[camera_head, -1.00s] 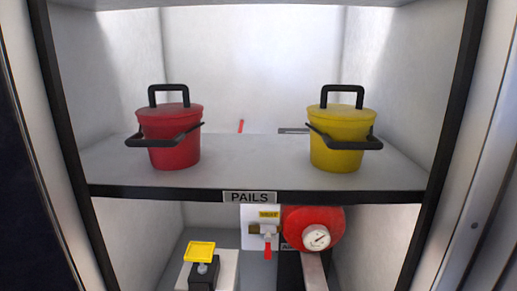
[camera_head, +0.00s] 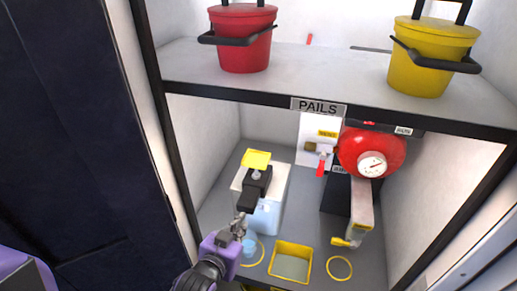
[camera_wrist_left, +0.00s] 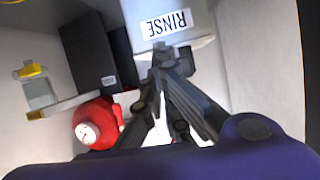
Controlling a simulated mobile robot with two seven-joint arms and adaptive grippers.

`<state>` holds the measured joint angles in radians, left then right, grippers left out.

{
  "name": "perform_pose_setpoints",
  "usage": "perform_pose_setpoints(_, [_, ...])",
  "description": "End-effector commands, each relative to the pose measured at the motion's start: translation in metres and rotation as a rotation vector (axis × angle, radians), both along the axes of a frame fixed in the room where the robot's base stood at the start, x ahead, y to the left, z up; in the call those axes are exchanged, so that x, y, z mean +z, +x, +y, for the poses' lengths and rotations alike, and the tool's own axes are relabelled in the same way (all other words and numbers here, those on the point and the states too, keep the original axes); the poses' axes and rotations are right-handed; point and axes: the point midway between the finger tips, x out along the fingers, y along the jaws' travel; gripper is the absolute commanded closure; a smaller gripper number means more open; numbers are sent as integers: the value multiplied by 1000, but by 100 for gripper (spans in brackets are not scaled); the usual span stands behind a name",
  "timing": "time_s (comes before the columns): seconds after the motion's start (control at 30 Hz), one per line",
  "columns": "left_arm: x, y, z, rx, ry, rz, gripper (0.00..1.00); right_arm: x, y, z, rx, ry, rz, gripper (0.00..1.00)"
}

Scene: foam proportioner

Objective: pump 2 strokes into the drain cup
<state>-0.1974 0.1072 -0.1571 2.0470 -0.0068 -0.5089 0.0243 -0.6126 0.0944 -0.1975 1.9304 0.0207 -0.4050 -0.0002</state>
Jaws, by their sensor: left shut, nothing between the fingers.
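A small light-blue cup (camera_head: 249,247), probably the drain cup, stands by a yellow floor ring, partly hidden by my left gripper (camera_head: 238,222). My right gripper is not in view.
A yellow-rimmed tray (camera_head: 275,262) and an empty yellow ring (camera_head: 339,268) lie right of the cup. A red round tank (camera_head: 362,145) with a gauge and a red-handled valve (camera_head: 321,167) are behind. The PAILS shelf edge (camera_head: 250,98) overhangs, with red (camera_head: 242,42) and yellow (camera_head: 428,62) pails.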

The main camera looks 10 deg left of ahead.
Motion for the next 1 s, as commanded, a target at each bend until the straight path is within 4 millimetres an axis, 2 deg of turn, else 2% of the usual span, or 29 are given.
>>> perform_pose_setpoints(0.03, [42,28,-5,-8,-1,-64,100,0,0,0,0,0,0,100])
perform_pose_setpoints(0.1, [91,54,-9,-10,-2,-126,100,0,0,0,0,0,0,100])
perform_pose_setpoints(0.2, [155,79,-13,-4,-9,-194,100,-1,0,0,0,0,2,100])
perform_pose_setpoints(0.3, [205,89,-12,15,-21,-231,100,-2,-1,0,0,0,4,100])
perform_pose_setpoints(0.33, [215,89,-10,24,-26,-231,100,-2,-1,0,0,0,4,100])
perform_pose_setpoints(0.37, [218,88,-8,35,-31,-222,100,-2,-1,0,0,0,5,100])
perform_pose_setpoints(0.53, [208,79,1,73,-48,-152,100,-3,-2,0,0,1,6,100])
perform_pose_setpoints(0.87, [204,78,1,79,-56,-139,100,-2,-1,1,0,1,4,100])
perform_pose_setpoints(1.0, [204,84,1,78,-57,-141,100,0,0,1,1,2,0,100])
